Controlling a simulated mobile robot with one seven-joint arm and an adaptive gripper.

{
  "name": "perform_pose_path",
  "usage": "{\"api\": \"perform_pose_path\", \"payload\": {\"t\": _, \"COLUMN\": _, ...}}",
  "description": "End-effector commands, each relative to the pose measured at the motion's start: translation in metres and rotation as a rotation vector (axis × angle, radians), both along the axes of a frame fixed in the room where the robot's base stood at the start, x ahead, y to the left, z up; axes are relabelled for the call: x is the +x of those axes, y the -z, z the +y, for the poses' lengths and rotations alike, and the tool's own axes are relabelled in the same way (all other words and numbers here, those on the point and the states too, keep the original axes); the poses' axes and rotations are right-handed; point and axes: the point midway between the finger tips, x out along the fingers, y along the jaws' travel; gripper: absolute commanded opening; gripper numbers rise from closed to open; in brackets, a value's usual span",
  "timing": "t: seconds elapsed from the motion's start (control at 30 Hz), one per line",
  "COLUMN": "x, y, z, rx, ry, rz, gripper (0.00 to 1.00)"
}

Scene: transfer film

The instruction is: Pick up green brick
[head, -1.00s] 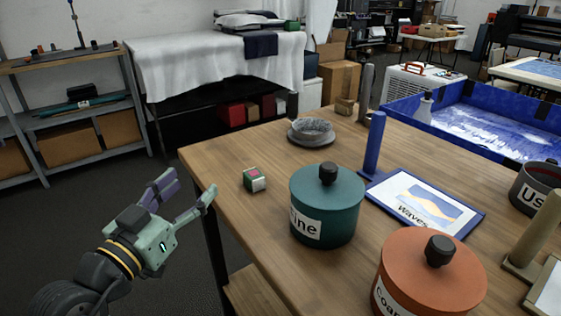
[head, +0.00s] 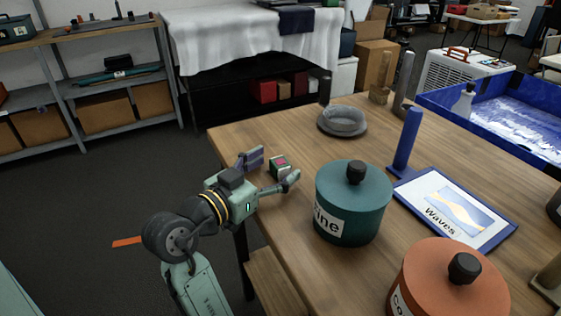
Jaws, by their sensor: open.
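The green brick (head: 280,165) is a small green block with a pink patch on top. It sits on the wooden table (head: 300,140) near the left edge, left of the teal canister. My gripper (head: 273,170) is open, with its fingers pointing towards the brick. One finger shows to the brick's left and the other in front of it, partly covering its lower side. I cannot tell whether the brick is between the fingers or just beyond them, or whether they touch it.
A teal lidded canister (head: 350,208) stands close to the right of my gripper. A grey round dish (head: 342,122) lies behind the brick.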

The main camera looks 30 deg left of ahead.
Motion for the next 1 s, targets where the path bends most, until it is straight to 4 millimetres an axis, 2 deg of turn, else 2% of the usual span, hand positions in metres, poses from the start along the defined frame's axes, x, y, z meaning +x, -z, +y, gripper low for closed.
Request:
{"api": "perform_pose_path", "payload": {"t": 0.1, "x": 0.0091, "y": 0.0007, "z": -0.0011, "rx": 0.0, "ry": -0.001, "rz": 0.001, "gripper": 0.72}}
{"api": "perform_pose_path", "payload": {"t": 0.33, "x": 0.0104, "y": 0.0015, "z": -0.0013, "rx": 0.001, "ry": -0.002, "rz": 0.0, "gripper": 0.72}}
{"api": "perform_pose_path", "payload": {"t": 1.0, "x": 0.0101, "y": 0.0011, "z": -0.0012, "rx": 0.001, "ry": -0.002, "rz": 0.0, "gripper": 0.29}}
